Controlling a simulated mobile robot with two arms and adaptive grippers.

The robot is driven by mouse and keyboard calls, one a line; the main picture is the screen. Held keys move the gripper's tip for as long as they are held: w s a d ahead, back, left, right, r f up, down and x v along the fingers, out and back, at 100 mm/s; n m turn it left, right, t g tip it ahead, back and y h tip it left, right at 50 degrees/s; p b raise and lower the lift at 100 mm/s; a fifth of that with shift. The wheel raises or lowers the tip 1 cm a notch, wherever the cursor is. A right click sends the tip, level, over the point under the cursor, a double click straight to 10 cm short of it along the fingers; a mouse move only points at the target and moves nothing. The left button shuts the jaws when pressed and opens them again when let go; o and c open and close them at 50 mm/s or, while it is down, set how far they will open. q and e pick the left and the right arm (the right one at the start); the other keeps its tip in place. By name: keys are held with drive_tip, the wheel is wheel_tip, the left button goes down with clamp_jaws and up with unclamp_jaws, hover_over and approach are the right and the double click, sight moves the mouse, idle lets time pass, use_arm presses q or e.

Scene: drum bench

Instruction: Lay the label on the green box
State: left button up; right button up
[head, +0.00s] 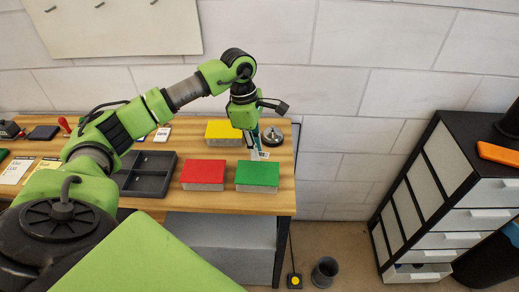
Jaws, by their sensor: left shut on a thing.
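The green box (257,173), green on top with pale sides, sits near the right end of the wooden bench. My left gripper (255,143) points down just behind the green box. It is shut on the label (262,155), a small pale piece that hangs at the fingertips, above and behind the box's back edge. Whether the label touches the box is too small to tell. My right gripper is out of view.
A red box (203,172) stands left of the green box, and a yellow box (223,130) behind it. A dark divided tray (146,185) lies further left. A round metal thing (273,136) sits at the bench's back right. A drawer cabinet (440,200) stands at right.

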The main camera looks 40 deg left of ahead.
sight(255, 171)
use_arm(q)
drive_tip(key=shift+s+a+f, duration=0.3)
drive_tip(key=shift+s+a, duration=0.05)
drive_tip(key=shift+s, duration=0.1)
drive_tip(key=shift+f+b, duration=0.25)
drive_tip(key=shift+b, duration=0.15)
drive_tip(key=shift+w+d+f+b, duration=0.1)
drive_tip(key=shift+f+b, duration=0.25)
drive_tip(key=shift+f, duration=0.35)
wheel_tip(255, 171, down, 2)
drive_tip(key=shift+b, duration=0.55)
drive_tip(key=shift+f+b, duration=0.55)
drive_tip(key=shift+f, duration=0.5)
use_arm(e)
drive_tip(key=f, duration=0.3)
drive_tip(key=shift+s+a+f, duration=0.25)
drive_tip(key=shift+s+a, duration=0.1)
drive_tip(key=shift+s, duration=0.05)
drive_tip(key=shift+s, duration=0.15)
use_arm(q)
drive_tip(key=o, duration=0.8)
drive_tip(key=shift+c, duration=0.2)
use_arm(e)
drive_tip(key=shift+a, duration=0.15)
